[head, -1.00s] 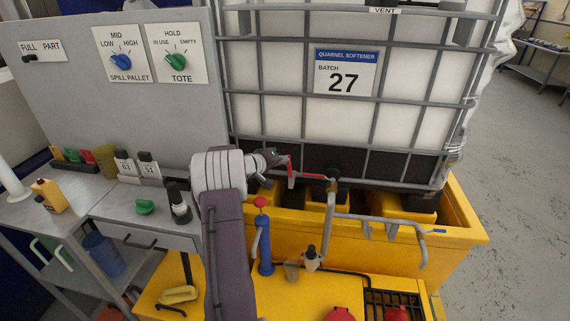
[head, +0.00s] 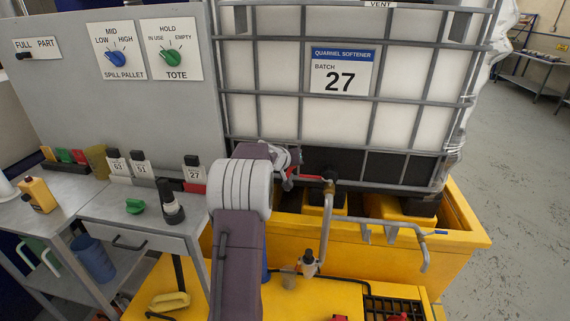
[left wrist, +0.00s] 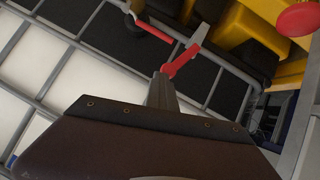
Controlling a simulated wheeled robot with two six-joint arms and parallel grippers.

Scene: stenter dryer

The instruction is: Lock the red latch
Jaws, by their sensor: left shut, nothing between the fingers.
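A small red latch piece (left wrist: 180,62) shows in the left wrist view, joined to a pale grey strip. Its fine position is too small to read. A longer red lever (left wrist: 152,28) lies beside it, running to a dark fitting; it also shows in the head view (head: 308,177) in front of the tote. My left gripper (left wrist: 163,92) is shut and empty, its tip right by the red piece; I cannot tell whether they touch. In the head view my left gripper (head: 290,158) is partly hidden by its own wrist. My right gripper is out of view.
A bent metal pipe (head: 326,225) rises just right of my gripper. A grey bench (head: 95,205) with tagged blocks and bottles stands left. A red knob (left wrist: 298,18) shows in the left wrist view.

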